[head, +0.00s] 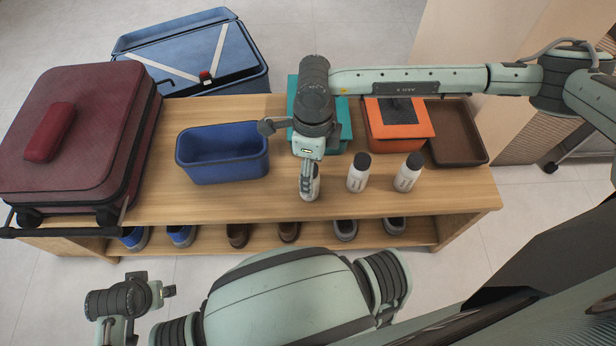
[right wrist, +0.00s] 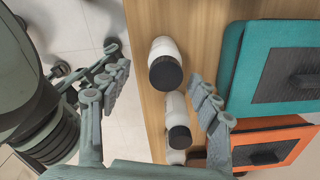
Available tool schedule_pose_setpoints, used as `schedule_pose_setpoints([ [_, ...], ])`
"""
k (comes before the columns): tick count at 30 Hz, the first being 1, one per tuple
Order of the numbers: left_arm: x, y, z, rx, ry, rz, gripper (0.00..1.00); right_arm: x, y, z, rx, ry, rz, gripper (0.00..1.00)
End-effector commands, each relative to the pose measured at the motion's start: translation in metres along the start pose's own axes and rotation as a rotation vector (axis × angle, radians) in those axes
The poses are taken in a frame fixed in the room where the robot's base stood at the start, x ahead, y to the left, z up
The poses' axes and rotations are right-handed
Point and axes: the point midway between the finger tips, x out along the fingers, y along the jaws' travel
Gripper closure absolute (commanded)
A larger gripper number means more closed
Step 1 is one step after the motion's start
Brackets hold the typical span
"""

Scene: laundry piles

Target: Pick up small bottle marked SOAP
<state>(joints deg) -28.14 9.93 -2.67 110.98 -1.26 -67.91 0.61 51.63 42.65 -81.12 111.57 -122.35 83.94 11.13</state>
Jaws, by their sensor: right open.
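Three small white bottles with dark caps stand on the wooden bench: a left one (head: 314,187), a middle one (head: 357,178) and a right one (head: 405,178). Their labels are too small to read, so I cannot tell which says SOAP. My right gripper (head: 307,188) points down at the left bottle and hides part of it. In the right wrist view the right gripper (right wrist: 160,80) is open, with the nearest bottle (right wrist: 163,50) between its spread fingers. A second bottle (right wrist: 176,110) stands beyond it. My left gripper (head: 157,291) is low at the left, off the bench; its jaws are unclear.
A blue bin (head: 222,170) stands left of the bottles. A teal box (head: 340,130), an orange box (head: 400,140) and a brown tray (head: 470,155) sit behind them. A maroon suitcase (head: 90,110) fills the left end. Shoes (head: 237,236) line the lower shelf.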

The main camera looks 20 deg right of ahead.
Motion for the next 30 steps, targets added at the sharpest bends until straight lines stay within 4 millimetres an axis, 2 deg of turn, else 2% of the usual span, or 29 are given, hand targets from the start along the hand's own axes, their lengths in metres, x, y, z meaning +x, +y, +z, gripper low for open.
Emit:
schedule_pose_setpoints([
  [10, 0.009, 0.002, 0.003, -0.001, -0.005, 0.006, 0.6, 0.047, -0.004, 0.006, 0.001, 0.002, 0.001, 0.38],
  [14, 0.009, 0.002, 0.004, -0.001, -0.004, 0.007, 0.6, 0.054, -0.005, 0.007, 0.0, -0.001, -0.001, 0.38],
  [20, 0.009, 0.003, 0.004, -0.001, -0.004, 0.007, 0.6, 0.055, -0.005, 0.007, 0.0, -0.001, -0.001, 0.38],
  [30, 0.009, 0.003, 0.004, 0.0, -0.005, 0.007, 0.6, 0.054, -0.005, 0.007, 0.0, 0.0, -0.001, 0.8],
])
